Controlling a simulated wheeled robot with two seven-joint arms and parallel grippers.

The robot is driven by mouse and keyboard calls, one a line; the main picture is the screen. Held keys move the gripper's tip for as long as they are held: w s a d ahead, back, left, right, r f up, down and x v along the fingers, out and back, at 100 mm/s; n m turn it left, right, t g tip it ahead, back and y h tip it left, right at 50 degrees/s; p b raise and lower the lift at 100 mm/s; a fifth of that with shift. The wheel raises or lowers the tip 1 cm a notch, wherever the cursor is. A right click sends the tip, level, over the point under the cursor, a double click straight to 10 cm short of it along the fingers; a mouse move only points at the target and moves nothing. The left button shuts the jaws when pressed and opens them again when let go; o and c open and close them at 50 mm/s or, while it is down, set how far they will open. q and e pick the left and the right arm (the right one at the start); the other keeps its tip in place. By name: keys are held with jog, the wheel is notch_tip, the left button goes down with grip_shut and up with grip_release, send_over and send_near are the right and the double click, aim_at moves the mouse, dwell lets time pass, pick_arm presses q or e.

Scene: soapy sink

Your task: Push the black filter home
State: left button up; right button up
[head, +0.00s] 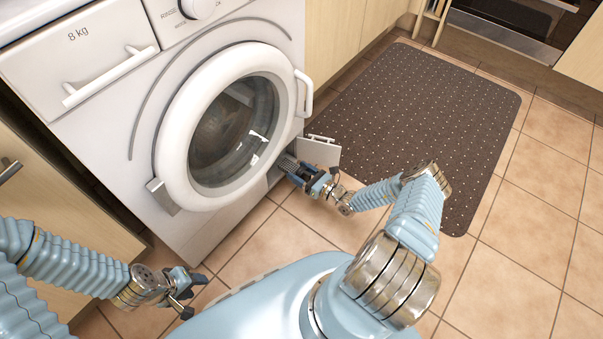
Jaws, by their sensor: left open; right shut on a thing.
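The black filter (287,162) shows as a dark ribbed piece at the lower right of the washing machine (140,171), at the opening behind a small open flap (319,151). My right gripper (296,172) is shut on the filter at this opening. How deep the filter sits is hidden by the gripper and the machine's front. My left gripper (188,296) is open and empty, low over the floor in front of the machine's left part, well away from the filter.
The round door (172,140) of the machine is closed and bulges out above the opening. A brown dotted mat (430,110) lies on the tiled floor to the right. Wooden cabinets (335,40) stand beside the machine. Tiles (520,240) at the right are bare.

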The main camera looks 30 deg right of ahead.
aim_at(281, 160)
jog(key=b+x, duration=0.2)
jog(key=x, duration=0.6)
jog(key=shift+w+a+f+b, duration=0.2)
jog(key=shift+w+b, duration=0.1)
jog(key=shift+b, duration=0.1)
jog(key=shift+w+r, duration=0.15)
jog(key=shift+w, duration=0.1)
jog(key=o, duration=1.4)
jog(key=p+v, duration=0.2)
jog(key=v, duration=1.1)
jog(key=shift+s+d, duration=0.15)
jog(key=shift+s, duration=0.25)
